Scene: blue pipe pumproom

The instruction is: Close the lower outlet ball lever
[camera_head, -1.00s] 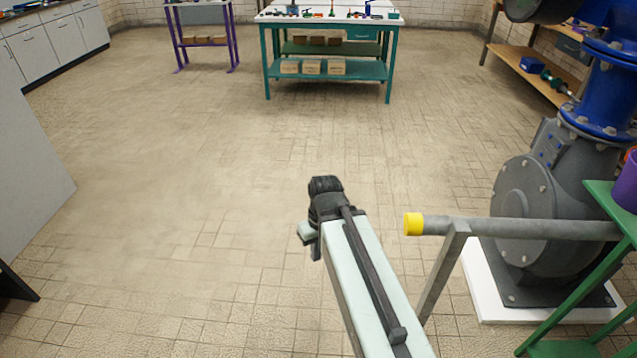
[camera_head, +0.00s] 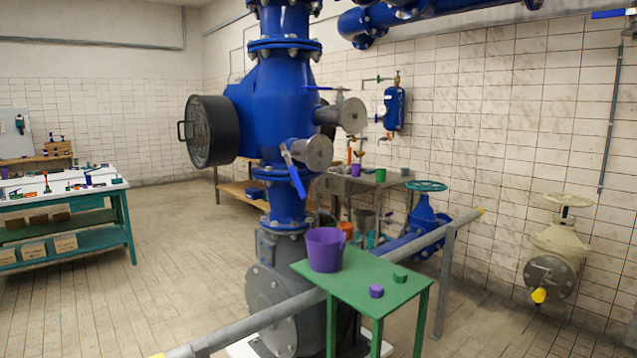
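The lower outlet (camera_head: 318,153) is a grey flanged stub on the right side of the large blue vertical pipe (camera_head: 285,95). Its ball lever (camera_head: 297,178) is blue with a pale upper end. The lever slants steeply downward in front of the pipe, left of the flange face. The upper outlet (camera_head: 352,115) is a similar grey stub higher and to the right, with a blue lever (camera_head: 322,88) lying nearly level on top. My gripper and arm are not in view.
A grey rail (camera_head: 395,252) crosses in front of the pipe. A green table (camera_head: 365,285) with a purple bucket (camera_head: 325,250) stands below and right of the outlet. A teal workbench (camera_head: 120,215) is at left. Open tiled floor (camera_head: 170,260) lies between them.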

